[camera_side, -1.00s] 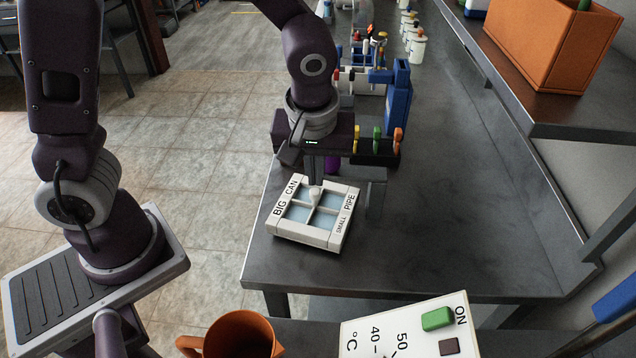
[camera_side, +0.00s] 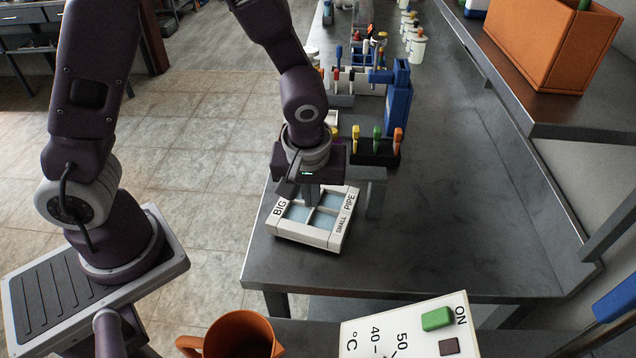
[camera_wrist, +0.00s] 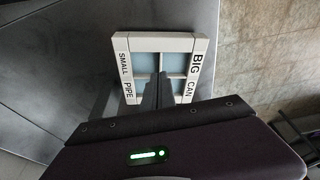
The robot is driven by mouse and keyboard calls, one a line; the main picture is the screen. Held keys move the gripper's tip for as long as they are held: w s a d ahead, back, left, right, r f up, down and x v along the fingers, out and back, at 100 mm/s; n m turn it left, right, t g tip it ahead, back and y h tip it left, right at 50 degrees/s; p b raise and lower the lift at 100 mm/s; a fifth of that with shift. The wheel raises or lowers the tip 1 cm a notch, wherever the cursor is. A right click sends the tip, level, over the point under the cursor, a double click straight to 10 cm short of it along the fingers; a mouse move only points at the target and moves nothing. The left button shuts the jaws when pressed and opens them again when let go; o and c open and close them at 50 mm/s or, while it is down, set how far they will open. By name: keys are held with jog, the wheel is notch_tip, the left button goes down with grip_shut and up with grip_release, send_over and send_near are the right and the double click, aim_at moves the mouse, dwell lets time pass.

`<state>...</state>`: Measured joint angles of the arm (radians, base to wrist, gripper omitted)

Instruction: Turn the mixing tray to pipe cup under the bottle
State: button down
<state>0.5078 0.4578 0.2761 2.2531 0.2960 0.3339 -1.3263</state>
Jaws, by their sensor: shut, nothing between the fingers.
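The mixing tray (camera_side: 305,238) is a white square frame with pale blue cups, near the left front edge of the bench. Its rim reads BIG on the left, PIPE on the right and SMALL at the lower right; the CAN label is hidden in the side view. The wrist view shows the tray (camera_wrist: 150,42) with all four words. My gripper (camera_side: 312,203) is shut, pointing down over the tray's middle, and its fingers (camera_wrist: 157,92) hide the centre knob. Whether they touch the knob I cannot tell. I cannot make out the bottle.
A grey stand (camera_side: 376,190) is close behind and right of the tray. A dark rack (camera_side: 377,152) with coloured-handled items is behind it, with a blue device (camera_side: 398,95) farther back. An orange mug (camera_side: 240,335) and a temperature panel (camera_side: 405,335) are in front. The right bench is clear.

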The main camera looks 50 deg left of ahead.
jog(key=shift+w+a, duration=0.1)
jog(key=shift+w, duration=0.05)
dwell(0.4)
jog(key=shift+w+d, duration=0.2)
jog(key=shift+w, duration=0.05)
dwell(0.5)
jog(key=shift+s+d, duration=0.25)
jog(key=shift+d, duration=0.1)
jog(key=shift+r, duration=0.35)
notch_tip(320, 180, up, 5)
jog(key=shift+r, duration=0.2)
